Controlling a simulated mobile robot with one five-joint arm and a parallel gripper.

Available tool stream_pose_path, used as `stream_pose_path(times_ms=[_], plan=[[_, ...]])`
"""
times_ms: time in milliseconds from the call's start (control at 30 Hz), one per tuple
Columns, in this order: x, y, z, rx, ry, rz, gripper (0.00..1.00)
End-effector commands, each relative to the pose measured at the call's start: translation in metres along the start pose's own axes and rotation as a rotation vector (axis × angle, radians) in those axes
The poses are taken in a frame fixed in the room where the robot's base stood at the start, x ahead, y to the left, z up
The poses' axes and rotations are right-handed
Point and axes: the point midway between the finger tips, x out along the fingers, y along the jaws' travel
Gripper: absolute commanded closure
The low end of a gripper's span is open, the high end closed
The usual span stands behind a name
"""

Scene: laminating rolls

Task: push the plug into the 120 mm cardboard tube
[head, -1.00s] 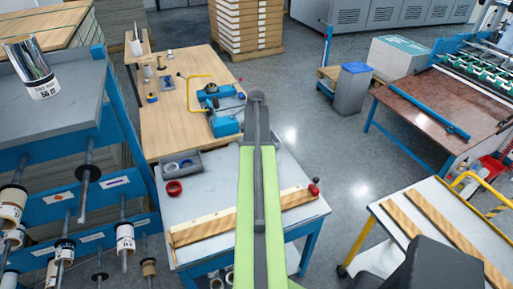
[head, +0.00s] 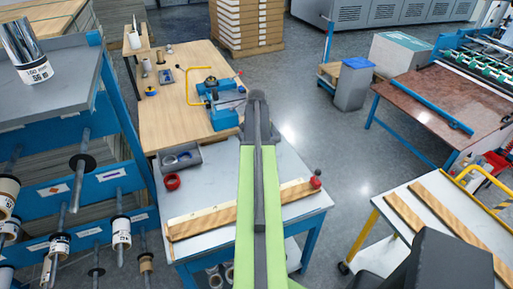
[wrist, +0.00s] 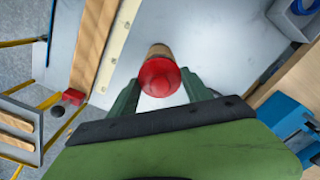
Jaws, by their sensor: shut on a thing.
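The red plug (wrist: 158,72) is between the two dark green fingers of my gripper (wrist: 160,82) in the wrist view. My gripper is shut on the plug, whose round face is toward the camera. The brown cardboard tube (wrist: 159,50) shows just past the plug, roughly in line with it, over the grey bench top. The plug hides the tube's near end, so I cannot tell whether the plug is in it or only against it. In the head view my own arm covers the gripper, plug and tube.
The grey bench (head: 208,200) has a wooden strip (head: 200,222) along its front, a red ring (head: 172,182) and a grey tray (head: 181,160). A blue rack (head: 85,205) with rolls on rods stands left.

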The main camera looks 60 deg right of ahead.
Motion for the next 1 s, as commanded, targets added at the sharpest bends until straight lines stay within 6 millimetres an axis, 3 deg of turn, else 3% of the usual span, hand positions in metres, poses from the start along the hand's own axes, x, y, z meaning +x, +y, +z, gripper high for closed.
stream_pose_path(times_ms=[600, 1000], plan=[[0.031, 0.001, 0.000, 0.001, 0.000, 0.000, 0.81], [0.037, 0.002, 0.001, 0.002, -0.005, 0.002, 0.81]])
